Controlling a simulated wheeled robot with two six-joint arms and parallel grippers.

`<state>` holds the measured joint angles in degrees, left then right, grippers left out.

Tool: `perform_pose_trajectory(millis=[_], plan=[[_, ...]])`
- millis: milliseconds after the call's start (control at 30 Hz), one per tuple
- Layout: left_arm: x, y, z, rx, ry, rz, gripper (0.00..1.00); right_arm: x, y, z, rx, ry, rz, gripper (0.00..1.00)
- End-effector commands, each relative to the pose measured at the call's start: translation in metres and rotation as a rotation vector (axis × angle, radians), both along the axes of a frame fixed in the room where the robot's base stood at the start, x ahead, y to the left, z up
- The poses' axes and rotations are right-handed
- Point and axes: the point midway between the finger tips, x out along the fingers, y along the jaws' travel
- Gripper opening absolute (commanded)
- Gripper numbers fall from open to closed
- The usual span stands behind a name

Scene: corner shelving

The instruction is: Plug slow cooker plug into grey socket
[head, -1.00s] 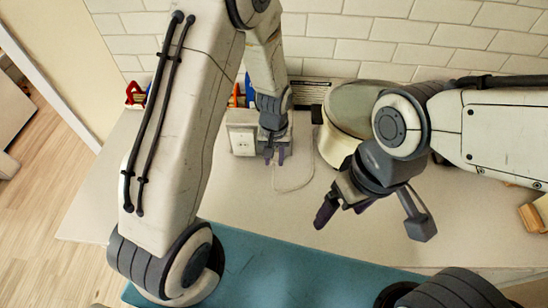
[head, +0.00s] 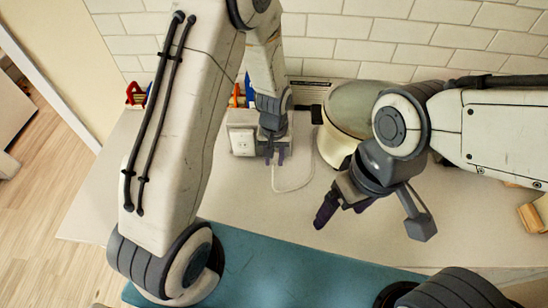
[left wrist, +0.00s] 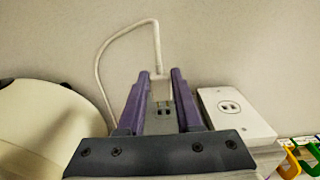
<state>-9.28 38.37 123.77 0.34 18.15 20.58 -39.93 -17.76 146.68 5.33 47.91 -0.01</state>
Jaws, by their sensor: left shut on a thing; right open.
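My left gripper (head: 275,158) is beside the socket box at the back of the counter; in the left wrist view its purple fingers (left wrist: 160,88) are closed around the small pale slow cooker plug (left wrist: 159,88). A white cord (left wrist: 128,32) loops from the plug. A white socket plate (left wrist: 236,112) lies right of the fingers. The slow cooker (head: 334,146) stands right of this gripper, partly hidden by my right arm. My right gripper (head: 340,205) is open and empty over the counter.
The pale socket box (head: 242,140) stands near the tiled wall (head: 345,48). Wooden blocks (head: 532,217) lie at the counter's right. Bare counter (head: 240,195) lies in front of the box.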

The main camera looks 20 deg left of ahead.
Motion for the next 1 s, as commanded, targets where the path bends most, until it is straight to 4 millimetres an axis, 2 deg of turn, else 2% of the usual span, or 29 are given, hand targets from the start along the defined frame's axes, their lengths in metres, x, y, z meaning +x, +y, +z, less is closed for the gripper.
perform_pose_trajectory(millis=[333, 1000], plan=[[0.001, 0.0, 0.0, 0.0, 0.0, 0.0, 0.0, 0.0, 0.0, 0.001, 0.0, 0.0, 0.0, 0.88], [0.017, 0.003, 0.0, 0.0, 0.0, 0.0, 0.0, 0.0, 0.0, 0.003, 0.0, 0.0, 0.0, 0.88]])
